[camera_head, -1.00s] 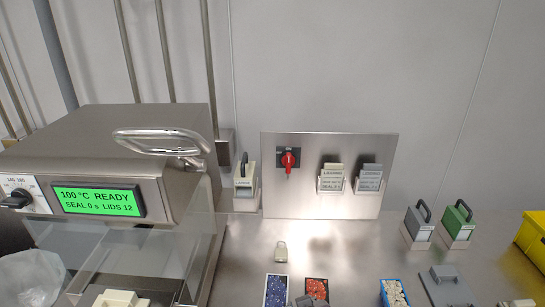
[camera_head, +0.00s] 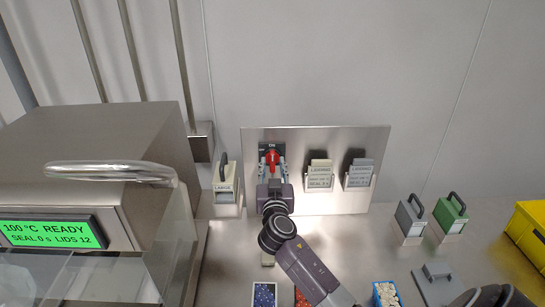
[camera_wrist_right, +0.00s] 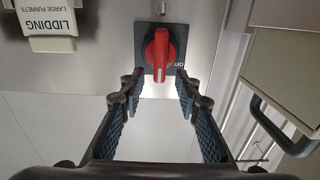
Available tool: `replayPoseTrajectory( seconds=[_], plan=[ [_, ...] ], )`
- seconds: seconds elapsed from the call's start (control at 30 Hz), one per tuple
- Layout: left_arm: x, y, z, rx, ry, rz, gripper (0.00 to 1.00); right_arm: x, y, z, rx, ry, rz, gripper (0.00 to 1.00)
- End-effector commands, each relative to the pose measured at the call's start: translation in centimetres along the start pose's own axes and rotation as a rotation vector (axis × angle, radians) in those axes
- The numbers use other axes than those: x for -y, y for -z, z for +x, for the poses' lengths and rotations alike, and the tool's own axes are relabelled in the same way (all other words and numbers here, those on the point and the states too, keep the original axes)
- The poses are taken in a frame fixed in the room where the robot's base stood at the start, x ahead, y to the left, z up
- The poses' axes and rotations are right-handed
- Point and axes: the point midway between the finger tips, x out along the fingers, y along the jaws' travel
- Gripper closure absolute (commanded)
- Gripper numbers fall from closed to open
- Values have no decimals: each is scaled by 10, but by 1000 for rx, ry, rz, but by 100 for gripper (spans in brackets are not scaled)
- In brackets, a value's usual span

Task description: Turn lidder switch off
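The lidder switch is a red rotary knob (camera_head: 271,160) on a dark square plate, at the left of a steel panel (camera_head: 335,203). Its handle stands upright. In the right wrist view the knob (camera_wrist_right: 160,55) is also in line with the fingers, and an OFF mark shows beside it. My right gripper (camera_head: 272,173) reaches up to the switch from below. In the wrist view its fingers (camera_wrist_right: 158,92) are apart, one on each side of the knob, with no clear contact. The lidder (camera_head: 90,150) at left has a green display (camera_head: 50,232) reading 100 °C READY. My left gripper is not in view.
Two card holders (camera_head: 319,176) (camera_head: 359,175) hang right of the switch. A cream handled block (camera_head: 226,190) stands close at its left. Grey (camera_head: 410,216) and green (camera_head: 451,213) handled blocks and a yellow bin (camera_head: 527,236) are at right. Steel counter (camera_head: 350,245) lies below.

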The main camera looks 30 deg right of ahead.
Motion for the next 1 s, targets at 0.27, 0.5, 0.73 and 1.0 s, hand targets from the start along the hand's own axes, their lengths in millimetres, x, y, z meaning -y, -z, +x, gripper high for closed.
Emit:
replayPoseTrajectory(
  seconds=[0.27, 0.5, 0.73, 1.0],
  plan=[
    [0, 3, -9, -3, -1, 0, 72, 0, 0, 27, 1, 0, 0, 70],
    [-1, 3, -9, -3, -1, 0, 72, 0, -1, 30, 2, 0, 0, 70],
    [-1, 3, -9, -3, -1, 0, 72, 0, -1, 30, 2, 0, 0, 85],
    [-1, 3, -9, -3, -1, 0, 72, 0, -1, 29, 2, 0, 0, 100]
  ],
)
